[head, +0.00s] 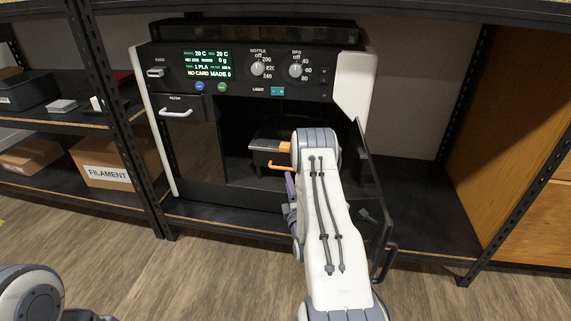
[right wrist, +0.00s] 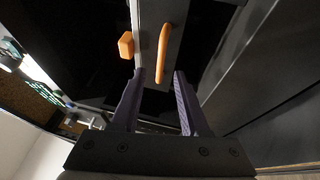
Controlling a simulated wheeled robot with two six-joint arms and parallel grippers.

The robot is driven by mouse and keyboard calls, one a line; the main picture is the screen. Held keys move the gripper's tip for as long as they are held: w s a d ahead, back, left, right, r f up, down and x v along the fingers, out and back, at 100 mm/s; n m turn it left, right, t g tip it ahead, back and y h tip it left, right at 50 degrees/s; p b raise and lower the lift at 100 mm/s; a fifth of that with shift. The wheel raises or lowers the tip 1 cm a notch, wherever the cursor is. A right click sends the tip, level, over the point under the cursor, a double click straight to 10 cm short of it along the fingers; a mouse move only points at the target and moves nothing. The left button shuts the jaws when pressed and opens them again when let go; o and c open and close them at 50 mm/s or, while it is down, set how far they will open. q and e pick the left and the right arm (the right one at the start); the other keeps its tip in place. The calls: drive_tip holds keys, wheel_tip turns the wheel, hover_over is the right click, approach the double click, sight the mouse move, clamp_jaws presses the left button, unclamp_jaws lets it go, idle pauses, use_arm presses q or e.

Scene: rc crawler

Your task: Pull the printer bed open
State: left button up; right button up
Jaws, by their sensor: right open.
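The printer (head: 240,117) stands on the shelf with its chamber open at the front. Inside is the dark printer bed (head: 268,156), with an orange handle (head: 279,162) on its front and an orange block (head: 264,145) on top. My right arm reaches into the chamber and hides part of the bed. In the right wrist view my right gripper (right wrist: 159,73) is open, its two purple fingers pointing at the orange handle (right wrist: 164,50). The handle's near end lies between the fingertips in the picture; I cannot tell whether they touch. The orange block (right wrist: 126,45) is left of the handle.
The printer's door (head: 374,200) is swung open at the right, close beside my right arm. A closed filter door (head: 186,140) is left of the chamber. A filament box (head: 108,169) sits on the left shelf. The shelf right of the printer is clear.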

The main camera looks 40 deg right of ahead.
drive_tip(key=b+x, duration=0.3)
drive_tip(key=x, duration=0.2)
drive_tip(key=shift+w+d, duration=0.1)
drive_tip(key=shift+w, duration=0.1)
clamp_jaws()
idle(1.2)
